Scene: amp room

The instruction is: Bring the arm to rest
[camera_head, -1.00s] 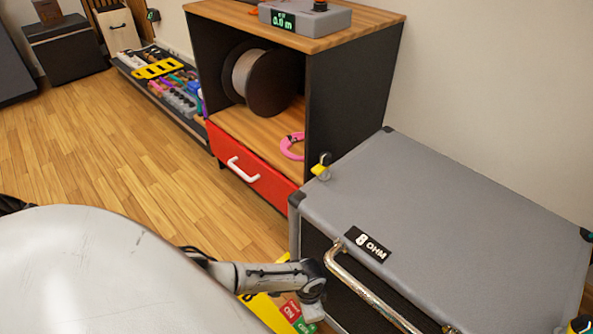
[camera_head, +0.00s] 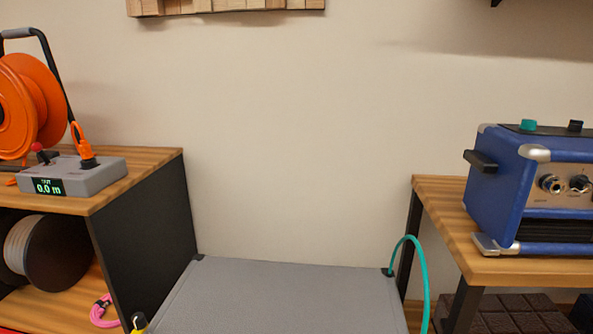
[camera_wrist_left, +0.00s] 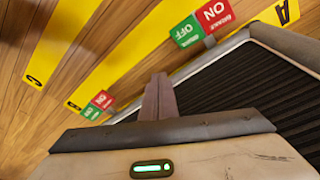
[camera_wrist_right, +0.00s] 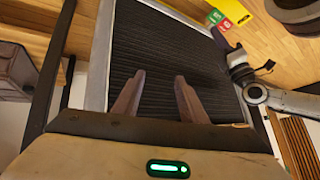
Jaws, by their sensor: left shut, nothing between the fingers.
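My left gripper (camera_wrist_left: 158,95) shows in the left wrist view with its two fingers together and nothing between them. It is near the front of the grey speaker cabinet, whose dark ribbed grille (camera_wrist_left: 285,90) lies to the right. My right gripper (camera_wrist_right: 158,85) shows in the right wrist view with its fingers apart and empty, in front of the same dark grille (camera_wrist_right: 165,50). Part of my other arm (camera_wrist_right: 290,103) shows at the right of that view. Neither arm shows in the head view, where the cabinet's grey top (camera_head: 280,300) is at the bottom.
Yellow floor strips (camera_wrist_left: 130,50) and red-green ON/OFF tags (camera_wrist_left: 200,25) lie beside the cabinet. A wooden shelf unit (camera_head: 150,165) with a grey meter box (camera_head: 95,180) stands left. A blue amplifier (camera_head: 520,180) sits on a table at right. A teal cable (camera_head: 425,270) arches near the cabinet.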

